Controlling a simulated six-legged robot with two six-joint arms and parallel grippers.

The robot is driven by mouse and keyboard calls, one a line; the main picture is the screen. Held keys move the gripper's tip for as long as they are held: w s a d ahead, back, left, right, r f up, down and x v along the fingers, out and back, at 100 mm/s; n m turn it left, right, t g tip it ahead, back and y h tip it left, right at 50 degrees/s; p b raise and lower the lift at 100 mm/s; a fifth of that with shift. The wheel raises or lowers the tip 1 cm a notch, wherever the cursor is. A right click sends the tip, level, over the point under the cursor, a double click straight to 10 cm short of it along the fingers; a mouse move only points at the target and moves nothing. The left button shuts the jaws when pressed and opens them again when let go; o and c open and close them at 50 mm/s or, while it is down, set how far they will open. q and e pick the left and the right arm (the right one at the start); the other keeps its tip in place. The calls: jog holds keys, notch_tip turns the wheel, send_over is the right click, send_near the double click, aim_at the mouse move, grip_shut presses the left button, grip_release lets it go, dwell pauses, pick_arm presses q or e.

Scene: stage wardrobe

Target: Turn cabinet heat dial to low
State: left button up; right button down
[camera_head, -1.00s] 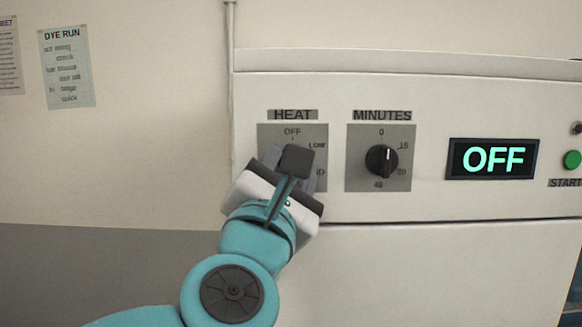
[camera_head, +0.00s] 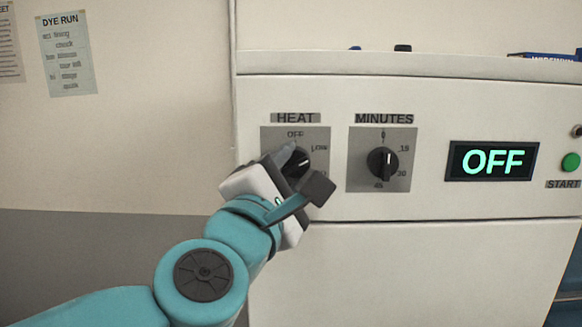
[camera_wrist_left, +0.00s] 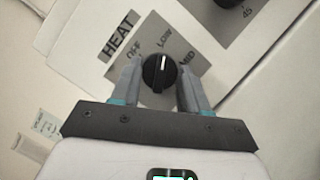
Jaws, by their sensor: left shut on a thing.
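The heat dial (camera_head: 301,160) is a round black knob on a grey plate under the HEAT label, partly covered by my gripper in the head view. My left gripper (camera_head: 292,164) is shut on it, rolled to the right. In the left wrist view the two grey fingers stand on either side of the heat dial (camera_wrist_left: 159,73). Its white pointer line points at about the LOW mark (camera_wrist_left: 165,40), to the right of OFF. The MID mark (camera_wrist_left: 187,57) is further round. My right gripper is not in view.
The minutes dial (camera_head: 382,163) sits just right of the heat plate, pointer near vertical. A green-lit display (camera_head: 493,160) reads OFF, with a green START button (camera_head: 571,162) beyond it. A DYE RUN sheet (camera_head: 67,55) hangs on the left wall.

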pick_arm(q)
jog(key=o, duration=1)
jog(key=shift+w, duration=0.1)
jog(key=shift+o, duration=0.2)
jog(key=shift+s, duration=0.2)
jog(key=b+v, duration=0.2)
jog(key=v, duration=1.4)
jog(key=shift+f, duration=0.1)
